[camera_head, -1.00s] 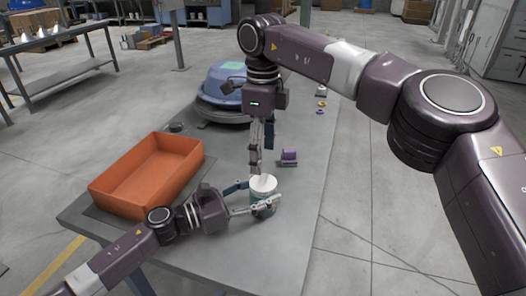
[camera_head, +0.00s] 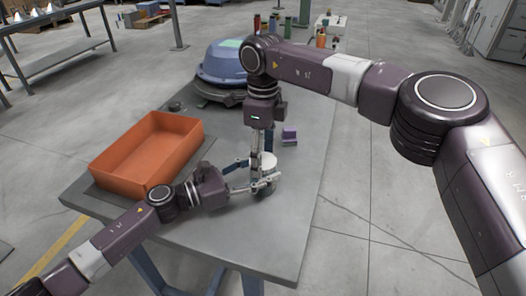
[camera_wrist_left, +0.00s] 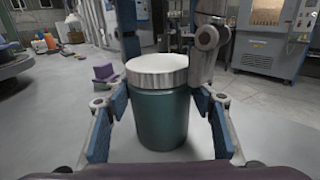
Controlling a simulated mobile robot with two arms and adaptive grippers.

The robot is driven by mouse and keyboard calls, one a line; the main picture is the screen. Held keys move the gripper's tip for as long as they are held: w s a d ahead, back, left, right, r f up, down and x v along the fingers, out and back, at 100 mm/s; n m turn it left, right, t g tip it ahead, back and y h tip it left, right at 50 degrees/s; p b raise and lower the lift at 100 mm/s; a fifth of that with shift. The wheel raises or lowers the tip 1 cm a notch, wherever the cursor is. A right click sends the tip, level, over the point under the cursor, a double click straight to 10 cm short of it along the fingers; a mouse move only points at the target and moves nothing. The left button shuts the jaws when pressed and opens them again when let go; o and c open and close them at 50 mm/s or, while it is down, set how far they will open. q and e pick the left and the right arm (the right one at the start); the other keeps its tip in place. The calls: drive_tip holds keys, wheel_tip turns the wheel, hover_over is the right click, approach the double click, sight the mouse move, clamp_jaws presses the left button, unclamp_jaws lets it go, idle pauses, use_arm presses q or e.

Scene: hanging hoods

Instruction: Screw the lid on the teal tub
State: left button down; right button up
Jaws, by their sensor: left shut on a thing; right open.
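The teal tub (camera_wrist_left: 161,118) stands upright on the grey table between the fingers of my left gripper (camera_wrist_left: 160,102), which is shut on it. The white ribbed lid (camera_wrist_left: 158,72) sits level on top of the tub. How far its thread is engaged cannot be seen. In the head view the lid (camera_head: 268,159) shows beside my right gripper (camera_head: 262,151), and the tub is mostly hidden by the left fingers. My right gripper is open and points down, its fingers on either side of the lid. I cannot tell whether they touch it.
An orange bin (camera_head: 147,157) stands on the table at the left. A blue hood (camera_head: 222,62) lies behind. A small purple block (camera_head: 289,135) is just behind the tub. The table (camera_head: 296,215) is clear at the front right.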

drive_tip(key=c, duration=1.2)
drive_tip(key=m, duration=0.5)
drive_tip(key=o, duration=1.3)
drive_tip(key=shift+o, duration=0.2)
drive_tip(key=shift+r, duration=0.1)
wheel_tip(320, 180, up, 12)
